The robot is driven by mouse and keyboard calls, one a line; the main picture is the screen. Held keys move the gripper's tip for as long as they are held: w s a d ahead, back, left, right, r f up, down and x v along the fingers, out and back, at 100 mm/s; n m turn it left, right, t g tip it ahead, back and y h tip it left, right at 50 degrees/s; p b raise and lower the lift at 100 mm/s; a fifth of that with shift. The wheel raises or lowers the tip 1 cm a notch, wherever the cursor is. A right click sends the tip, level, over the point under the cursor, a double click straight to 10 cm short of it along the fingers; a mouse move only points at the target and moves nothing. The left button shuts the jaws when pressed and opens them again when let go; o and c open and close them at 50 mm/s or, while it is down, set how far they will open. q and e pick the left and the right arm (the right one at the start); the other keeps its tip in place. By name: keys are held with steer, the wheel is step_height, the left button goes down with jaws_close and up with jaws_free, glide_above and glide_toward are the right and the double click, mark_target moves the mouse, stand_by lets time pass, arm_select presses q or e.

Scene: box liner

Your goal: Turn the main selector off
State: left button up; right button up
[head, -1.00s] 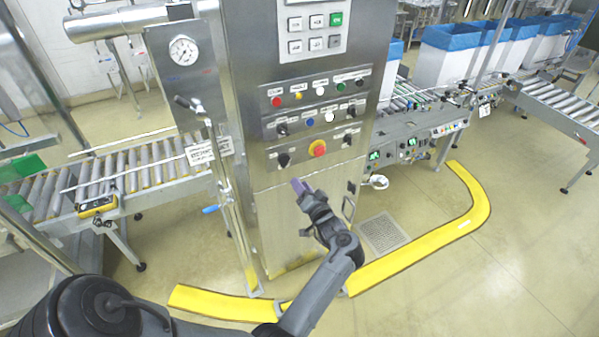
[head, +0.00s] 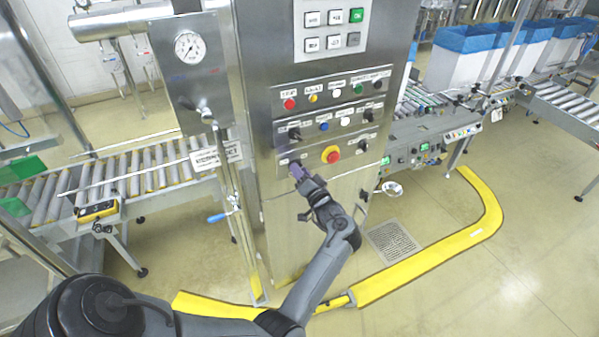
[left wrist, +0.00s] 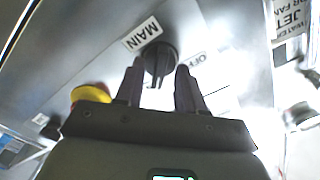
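The main selector (left wrist: 158,60) is a black rotary knob on the steel panel, with a MAIN label (left wrist: 143,33) beside it and an OFF label (left wrist: 194,60) on its other side in the left wrist view. I cannot tell its exact setting. In the head view my gripper mostly hides it. My left gripper (head: 298,176) is at the lower left of the control panel. In the left wrist view its two dark fingers (left wrist: 159,88) are apart, one on each side of the knob's near end. I cannot tell whether they touch it. My right gripper is out of view.
A red and yellow emergency stop (head: 331,154) sits just right of the selector. Several other knobs and buttons are above it. A gauge plate (head: 188,62) with a lever and pipe stands left of the cabinet. A yellow floor barrier (head: 420,265) curves around the front.

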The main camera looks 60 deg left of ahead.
arm_select(q)
steer(key=shift+d, duration=0.1)
steer(key=shift+c, duration=0.6)
jaws_close()
steer(key=shift+n, duration=0.3)
steer(key=shift+s+f+n+b, duration=0.1)
steer(key=shift+n+b, duration=2.75)
steer(key=shift+n, duration=1.5)
steer(key=shift+s+n+b, duration=0.1)
steer(key=shift+n+b, duration=2.75)
steer(key=shift+n, duration=1.5)
